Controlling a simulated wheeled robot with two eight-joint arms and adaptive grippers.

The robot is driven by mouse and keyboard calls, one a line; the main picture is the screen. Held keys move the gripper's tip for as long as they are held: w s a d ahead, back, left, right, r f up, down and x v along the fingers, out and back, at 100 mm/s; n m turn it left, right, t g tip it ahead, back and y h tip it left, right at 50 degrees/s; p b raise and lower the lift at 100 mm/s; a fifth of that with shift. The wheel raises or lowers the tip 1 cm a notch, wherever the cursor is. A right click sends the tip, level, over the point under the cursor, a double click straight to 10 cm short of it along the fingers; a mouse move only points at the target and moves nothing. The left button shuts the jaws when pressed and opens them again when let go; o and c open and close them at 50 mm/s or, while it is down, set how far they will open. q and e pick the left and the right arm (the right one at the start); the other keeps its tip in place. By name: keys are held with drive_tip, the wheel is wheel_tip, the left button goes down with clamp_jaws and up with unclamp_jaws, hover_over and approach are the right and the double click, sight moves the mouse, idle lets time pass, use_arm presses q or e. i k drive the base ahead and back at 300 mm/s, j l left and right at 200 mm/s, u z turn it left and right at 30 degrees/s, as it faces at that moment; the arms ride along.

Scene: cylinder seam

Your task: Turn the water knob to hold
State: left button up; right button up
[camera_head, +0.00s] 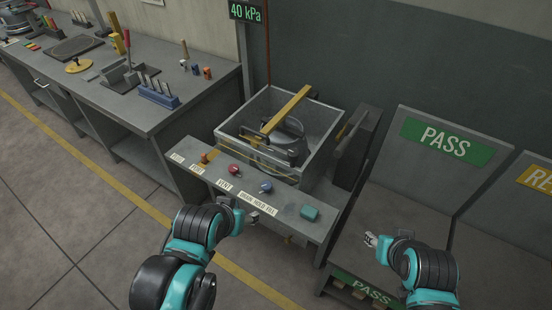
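The sloped control panel (285,205) stands in front of the glass-walled tank. A blue knob (265,187) sits on it above a label reading DRAIN HOLD FILL (258,204); its exact pointing is too small to tell. A red knob (234,169) is to its left, by the VENT label. My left gripper (226,203) is at the panel's front edge, left of and below the blue knob and apart from it; its fingers are too unclear to read. My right gripper (370,240) is right of the panel, over the PASS bin, away from the knobs; its finger gap is unclear.
The tank (318,119) holds a dark metal cylinder (286,137) under a yellow bar (287,108). A teal block (309,213) is at the panel's right end. A display (246,12) reads 40 kPa. A tool bench (205,92) stands left; the PASS bin (391,197) stands right.

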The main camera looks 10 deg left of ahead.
sight(267, 185)
drive_tip(key=j+z, duration=0.35)
drive_tip(key=k+j+z, duration=0.1)
drive_tip(key=j+z, duration=0.3)
drive_tip(key=k+j+z, duration=0.1)
drive_tip(key=z, duration=0.25)
